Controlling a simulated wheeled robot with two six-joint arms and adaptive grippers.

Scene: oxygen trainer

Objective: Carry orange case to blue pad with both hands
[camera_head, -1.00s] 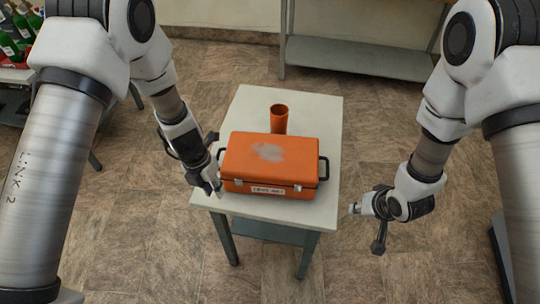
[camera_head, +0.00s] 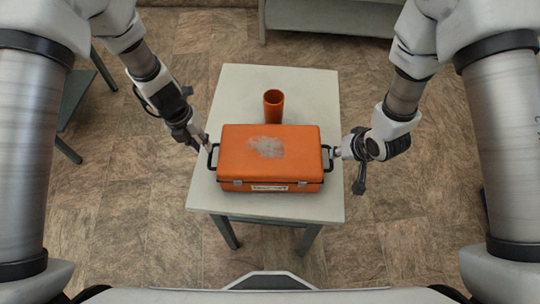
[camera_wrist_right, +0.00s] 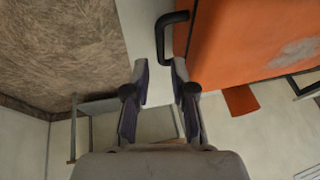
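The orange case (camera_head: 270,155) sits closed on a pale table, with a scuffed grey patch on its lid and a black handle at each end. My left gripper (camera_head: 204,146) is at the left handle (camera_head: 211,157); its fingers are too small to tell whether they are open. My right gripper (camera_head: 336,152) is at the right handle (camera_head: 328,158). In the right wrist view my right gripper (camera_wrist_right: 160,66) is open, with the black handle (camera_wrist_right: 165,38) just ahead, in line with the finger gap. No blue pad is in view.
An orange cup (camera_head: 273,106) stands on the table (camera_head: 310,88) behind the case. A grey shelf unit (camera_head: 330,18) is at the back, and part of another stand (camera_head: 73,98) shows at the left. Brown tiled floor around the table is clear.

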